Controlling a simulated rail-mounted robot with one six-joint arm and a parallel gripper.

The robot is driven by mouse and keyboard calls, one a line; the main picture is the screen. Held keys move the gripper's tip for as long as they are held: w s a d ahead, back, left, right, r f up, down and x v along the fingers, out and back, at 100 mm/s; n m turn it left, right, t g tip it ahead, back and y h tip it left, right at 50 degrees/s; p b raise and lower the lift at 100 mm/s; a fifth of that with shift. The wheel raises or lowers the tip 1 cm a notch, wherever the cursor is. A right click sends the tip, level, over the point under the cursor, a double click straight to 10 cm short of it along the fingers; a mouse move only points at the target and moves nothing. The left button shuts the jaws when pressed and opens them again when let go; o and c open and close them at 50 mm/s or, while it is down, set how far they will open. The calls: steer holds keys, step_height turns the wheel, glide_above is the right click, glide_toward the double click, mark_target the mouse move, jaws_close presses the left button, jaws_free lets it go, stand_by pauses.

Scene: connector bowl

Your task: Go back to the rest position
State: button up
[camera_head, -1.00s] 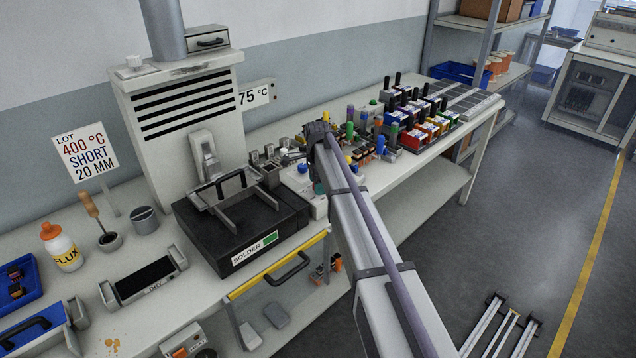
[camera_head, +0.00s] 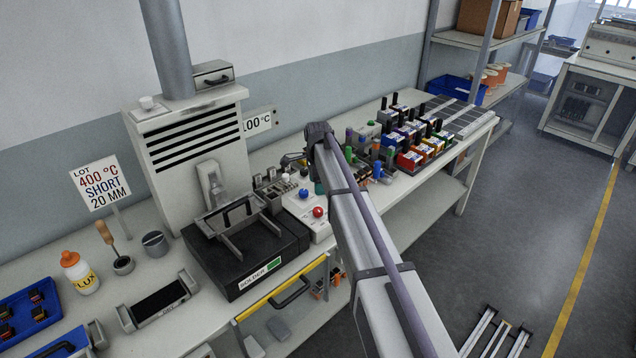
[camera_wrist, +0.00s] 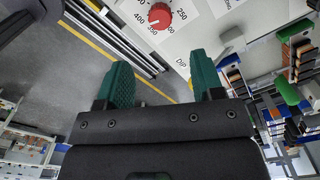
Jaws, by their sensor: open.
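My gripper (camera_wrist: 160,78) shows in the wrist view with two green fingers apart and nothing between them. In the head view my arm comes in from the bottom right, and its wrist hides most of the gripper. The white control box (camera_head: 297,207) sits on the bench just right of the black solder pot (camera_head: 240,262). Its red knob (camera_head: 318,212) and blue button (camera_head: 303,193) are both uncovered. In the wrist view the red knob (camera_wrist: 159,14) lies beyond the fingertips, apart from them, with a dial of numbers around it.
A display (camera_head: 258,122) behind the fume hood reads "00 °C" at its end; its left edge is partly covered. The lot sign (camera_head: 99,183) says 400 °C, short, 20 mm. Coloured connector bins (camera_head: 412,158) crowd the bench to the right.

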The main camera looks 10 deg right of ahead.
steer(key=s+n, duration=1.7)
steer(key=s, duration=1.9)
steer(key=shift+f, duration=0.15)
steer(key=shift+w, duration=0.1)
